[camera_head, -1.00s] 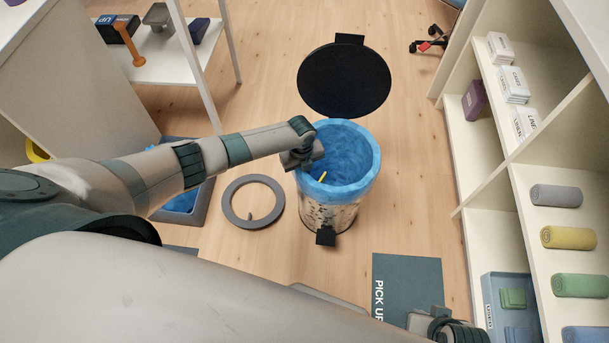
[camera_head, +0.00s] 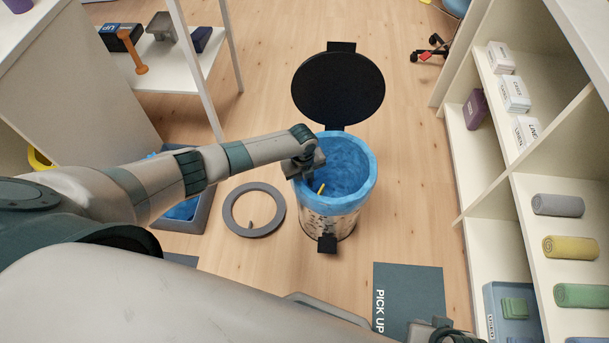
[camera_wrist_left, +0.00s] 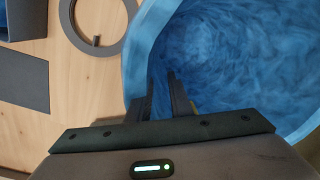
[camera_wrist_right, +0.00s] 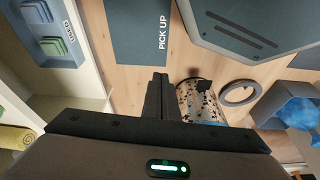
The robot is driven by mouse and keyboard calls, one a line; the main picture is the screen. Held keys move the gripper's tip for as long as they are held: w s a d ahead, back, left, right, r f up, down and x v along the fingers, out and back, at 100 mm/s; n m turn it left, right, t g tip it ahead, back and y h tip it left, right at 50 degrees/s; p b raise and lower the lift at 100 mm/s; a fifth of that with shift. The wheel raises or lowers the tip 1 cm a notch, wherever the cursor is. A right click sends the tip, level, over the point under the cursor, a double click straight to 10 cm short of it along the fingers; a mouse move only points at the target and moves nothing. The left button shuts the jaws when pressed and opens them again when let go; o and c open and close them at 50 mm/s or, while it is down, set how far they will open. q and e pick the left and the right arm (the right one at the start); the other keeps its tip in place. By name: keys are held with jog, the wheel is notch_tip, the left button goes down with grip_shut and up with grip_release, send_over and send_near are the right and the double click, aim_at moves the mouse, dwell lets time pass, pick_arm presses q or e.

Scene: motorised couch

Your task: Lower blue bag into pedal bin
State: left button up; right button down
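The pedal bin (camera_head: 331,224) stands on the floor ahead with its black round lid (camera_head: 338,88) open at the back. The blue bag (camera_head: 349,172) lines it, with its cuff over the bin's rim. A small yellow piece (camera_head: 321,188) shows inside, near the left rim. My left gripper (camera_head: 306,172) is at the bin's left rim. In the left wrist view its fingers (camera_wrist_left: 161,95) are slightly apart, pointing into the bag, with blue film seen between them; no clear pinch shows. My right gripper (camera_wrist_right: 159,82) is shut and empty, low at the right, over the floor.
A grey ring (camera_head: 254,210) lies on the floor left of the bin. A grey-blue tray (camera_head: 200,212) lies behind my left arm. A dark "PICK UP" mat (camera_head: 407,290) lies front right. Shelves (camera_head: 490,190) with rolls and boxes stand at the right. A white table stands back left.

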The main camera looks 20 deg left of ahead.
pick_arm(q)
jog(key=shift+s+a+f, duration=0.1)
jog(key=shift+a, duration=0.05)
pick_arm(e)
jog(key=shift+a, duration=0.1)
